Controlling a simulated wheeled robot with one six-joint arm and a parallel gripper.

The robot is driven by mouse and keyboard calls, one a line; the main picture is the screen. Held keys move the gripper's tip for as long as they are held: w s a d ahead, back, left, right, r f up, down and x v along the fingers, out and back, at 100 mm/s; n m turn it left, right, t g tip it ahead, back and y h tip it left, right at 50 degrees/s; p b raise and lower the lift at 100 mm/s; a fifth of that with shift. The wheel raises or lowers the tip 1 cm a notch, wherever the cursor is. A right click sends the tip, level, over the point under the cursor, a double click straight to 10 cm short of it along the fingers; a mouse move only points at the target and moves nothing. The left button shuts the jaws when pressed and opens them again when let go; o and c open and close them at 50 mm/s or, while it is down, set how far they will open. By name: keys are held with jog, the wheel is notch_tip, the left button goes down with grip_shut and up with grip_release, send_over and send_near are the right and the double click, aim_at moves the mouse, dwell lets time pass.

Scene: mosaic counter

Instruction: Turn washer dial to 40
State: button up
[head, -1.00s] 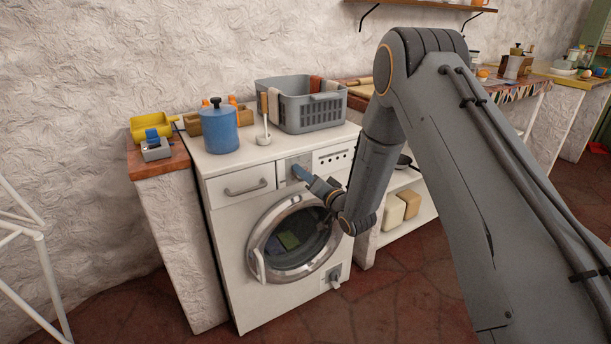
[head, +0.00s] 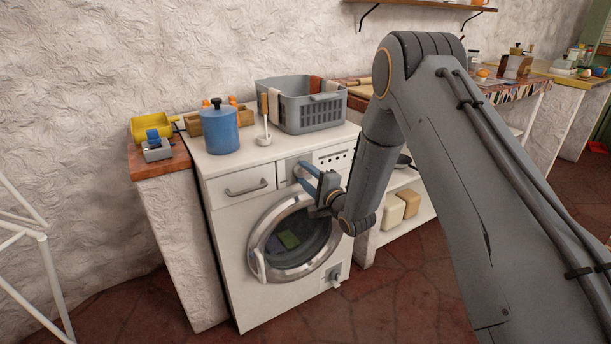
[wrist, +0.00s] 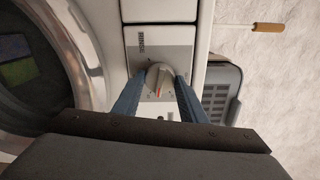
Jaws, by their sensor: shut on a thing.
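The white washer (head: 222,262) stands against the wall with its round door closed. Its dial (wrist: 159,77) is a light grey knob with a red-orange pointer mark, set on a grey panel in the wrist view. My gripper (wrist: 158,84) is shut on the dial, with one blue finger on each side of the knob. In the head view my gripper (head: 305,179) reaches the panel at the washer's upper front, and its fingers hide the dial there. The dial's numbers are too small to read.
A drawer handle (head: 246,188) is left of the panel. The round door (head: 262,266) bulges just below my gripper.

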jog(key=shift+m, duration=1.9)
jog(key=o, duration=1.1)
jog(key=shift+c, duration=0.2)
jog(key=v, duration=0.7)
jog(key=shift+s+d, duration=0.25)
jog(key=shift+s, duration=0.1)
jog(key=shift+d, duration=0.1)
